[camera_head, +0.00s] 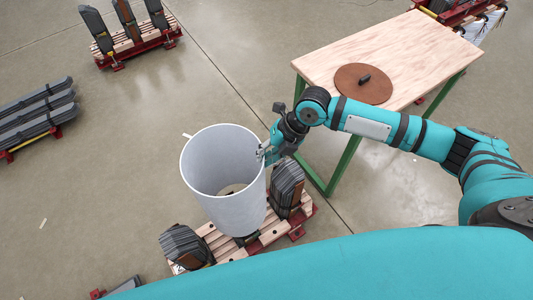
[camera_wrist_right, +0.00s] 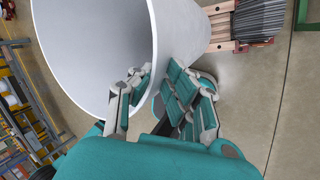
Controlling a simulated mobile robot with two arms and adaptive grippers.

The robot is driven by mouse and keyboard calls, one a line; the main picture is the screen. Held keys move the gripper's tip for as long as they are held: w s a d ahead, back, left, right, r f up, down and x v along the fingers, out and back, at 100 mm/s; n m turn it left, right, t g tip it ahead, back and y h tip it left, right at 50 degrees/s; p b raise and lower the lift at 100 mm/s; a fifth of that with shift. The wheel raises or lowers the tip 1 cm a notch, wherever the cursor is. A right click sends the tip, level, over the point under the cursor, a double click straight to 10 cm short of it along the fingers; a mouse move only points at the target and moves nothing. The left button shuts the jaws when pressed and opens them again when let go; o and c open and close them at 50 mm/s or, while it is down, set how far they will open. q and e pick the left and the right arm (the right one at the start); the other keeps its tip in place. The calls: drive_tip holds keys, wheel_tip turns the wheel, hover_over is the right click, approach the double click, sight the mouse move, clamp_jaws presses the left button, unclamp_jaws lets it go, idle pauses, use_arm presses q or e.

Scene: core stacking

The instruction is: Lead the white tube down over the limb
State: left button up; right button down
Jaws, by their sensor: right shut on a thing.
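The white tube (camera_head: 224,208) is a wide, open-ended cylinder, hanging roughly upright over the wooden base of a core. My right gripper (camera_head: 265,153) is shut on the tube's wall at its upper right rim. In the right wrist view the fingers (camera_wrist_right: 152,88) straddle the wall of the tube (camera_wrist_right: 95,45). A dark stacked limb (camera_head: 287,188) stands to the right of the tube, and another limb (camera_head: 186,246) stands to the lower left. A dark part shows just below the tube's lower edge; the tube hides most of it. My left gripper is not in view.
The core's wooden base (camera_head: 232,248) has red feet. A wooden table (camera_head: 420,55) with green legs stands to the right, with a brown disc (camera_head: 362,84) on it. Another core (camera_head: 132,38) and stacked grey bars (camera_head: 38,115) stand farther left. Floor between is clear.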

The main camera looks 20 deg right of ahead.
drive_tip(key=shift+f+b, duration=0.3)
drive_tip(key=shift+f, duration=0.1)
idle(0.7)
wheel_tip(320, 180, down, 9)
drive_tip(key=b, duration=0.6)
idle(0.5)
idle(0.4)
drive_tip(key=shift+b, duration=0.3)
wheel_tip(320, 180, down, 9)
drive_tip(key=b, duration=0.6)
drive_tip(key=shift+b, duration=0.4)
idle(0.5)
